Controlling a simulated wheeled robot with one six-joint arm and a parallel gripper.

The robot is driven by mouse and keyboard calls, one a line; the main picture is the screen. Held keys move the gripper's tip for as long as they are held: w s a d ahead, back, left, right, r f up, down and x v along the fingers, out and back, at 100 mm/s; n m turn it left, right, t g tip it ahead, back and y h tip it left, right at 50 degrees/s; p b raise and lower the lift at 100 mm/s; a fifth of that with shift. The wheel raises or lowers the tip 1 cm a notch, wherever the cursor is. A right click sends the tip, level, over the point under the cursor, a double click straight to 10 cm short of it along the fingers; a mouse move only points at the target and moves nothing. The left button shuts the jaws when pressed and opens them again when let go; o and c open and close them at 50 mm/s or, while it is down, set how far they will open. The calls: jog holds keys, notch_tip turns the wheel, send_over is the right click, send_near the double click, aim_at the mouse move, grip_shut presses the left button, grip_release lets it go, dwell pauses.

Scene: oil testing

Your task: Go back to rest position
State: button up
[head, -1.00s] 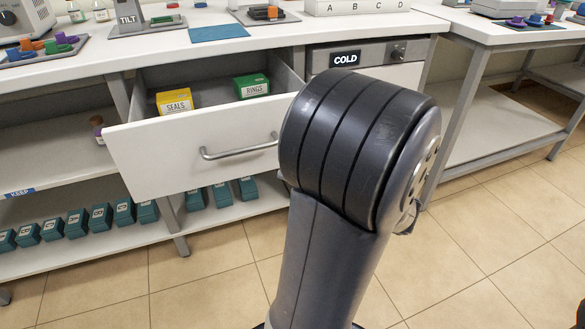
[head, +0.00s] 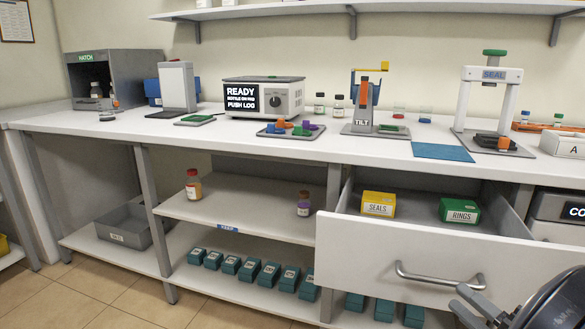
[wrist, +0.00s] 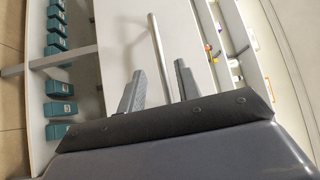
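My gripper (wrist: 157,90) shows in the wrist view with its two fingers apart. Nothing is seen held between them. The bar handle (wrist: 158,48) of the drawer lies beyond the fingers, and I cannot tell how far off.
The worktop (head: 330,146) holds a READY device (head: 264,97), a TILT stand (head: 366,113) and a SEAL press (head: 490,105). Several teal boxes (head: 250,270) line the low shelf, beside a grey bin (head: 122,232). The open drawer juts out in front. The floor at lower left is clear.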

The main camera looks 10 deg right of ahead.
aim_at(439, 283)
jog(key=shift+b+x, duration=0.4)
jog(key=shift+x, duration=2.7)
jog(key=shift+s+f, duration=0.1)
jog(key=shift+f, duration=0.05)
